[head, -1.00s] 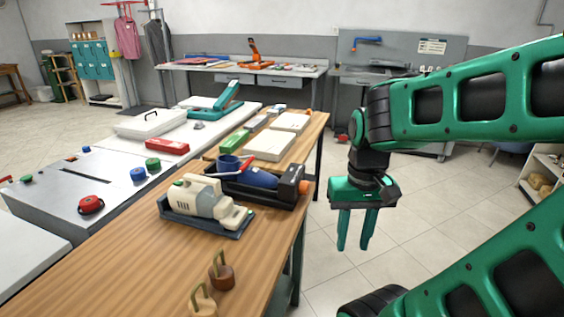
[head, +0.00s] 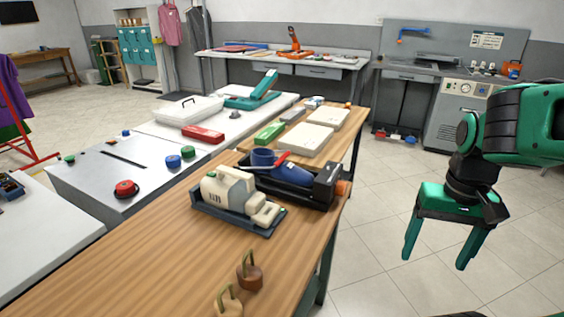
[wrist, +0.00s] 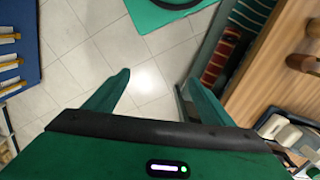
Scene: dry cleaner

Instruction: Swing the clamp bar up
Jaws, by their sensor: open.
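A black holder (head: 319,196) with an orange knob at its right end stands on the wooden table. A blue, shoe-like piece (head: 292,173) and a blue cup-like piece (head: 262,157) lie in it. A slim red bar (head: 282,159) slants over the blue pieces; it may be the clamp bar, but I cannot tell for sure. My gripper (head: 436,259) is open and empty, fingers pointing down over the floor, right of the table and apart from the holder. In the wrist view, the fingers (wrist: 153,82) have only floor tiles between them.
A cream machine in a dark tray (head: 240,226) stands in front of the holder. Two weights with loop handles, one brown (head: 249,276), stand nearer. White boxes (head: 303,140) lie behind. The wooden table's right edge (head: 337,235) lies between my gripper and the holder. The floor right of it is clear.

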